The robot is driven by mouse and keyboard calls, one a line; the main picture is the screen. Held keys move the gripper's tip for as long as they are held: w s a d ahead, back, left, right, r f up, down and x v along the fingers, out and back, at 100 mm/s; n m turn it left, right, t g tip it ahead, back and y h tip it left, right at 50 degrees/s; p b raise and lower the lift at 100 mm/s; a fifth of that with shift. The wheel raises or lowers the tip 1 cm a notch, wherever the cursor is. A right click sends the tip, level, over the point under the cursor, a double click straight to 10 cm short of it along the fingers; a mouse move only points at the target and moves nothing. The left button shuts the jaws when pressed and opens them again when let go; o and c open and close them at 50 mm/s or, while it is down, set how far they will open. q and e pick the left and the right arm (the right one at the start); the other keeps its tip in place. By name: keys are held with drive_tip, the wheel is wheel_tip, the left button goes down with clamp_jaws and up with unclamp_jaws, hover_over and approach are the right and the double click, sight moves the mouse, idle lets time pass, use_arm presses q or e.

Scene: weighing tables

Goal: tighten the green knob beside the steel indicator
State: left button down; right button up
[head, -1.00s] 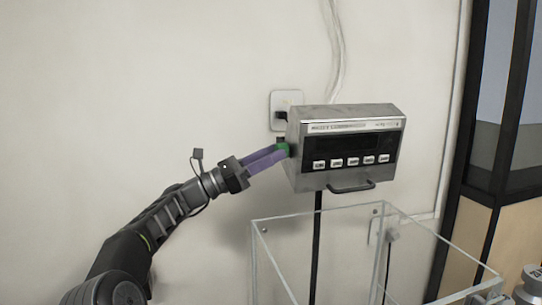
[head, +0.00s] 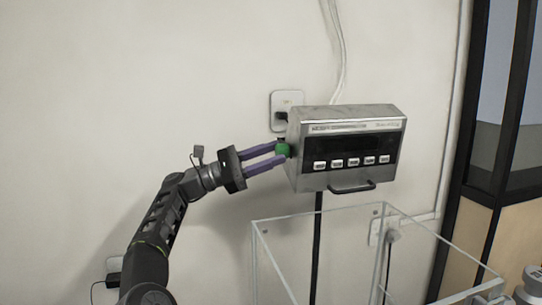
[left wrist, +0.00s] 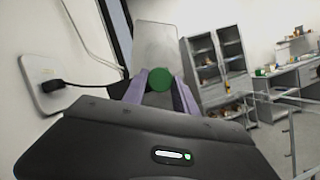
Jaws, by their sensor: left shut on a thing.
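The steel indicator (head: 346,148) is a metal box with a dark display and a row of buttons, mounted by the wall in the head view. The green knob (head: 283,149) is on its left side. My left gripper (head: 281,153) reaches in from the left with purple fingers, one on each side of the knob, shut on it. In the left wrist view the round green knob (left wrist: 159,80) sits between the two purple fingers, with the indicator's grey side (left wrist: 156,45) behind it. My right gripper is not in view.
A wall socket (head: 286,104) with a black plug is just behind the indicator's left edge. A clear-walled box (head: 330,214) stands below the indicator. A dark-framed glass partition (head: 490,130) is at the right.

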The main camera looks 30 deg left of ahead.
use_arm(q)
drive_tip(key=c, duration=1)
unclamp_jaws()
drive_tip(key=shift+d, duration=0.1)
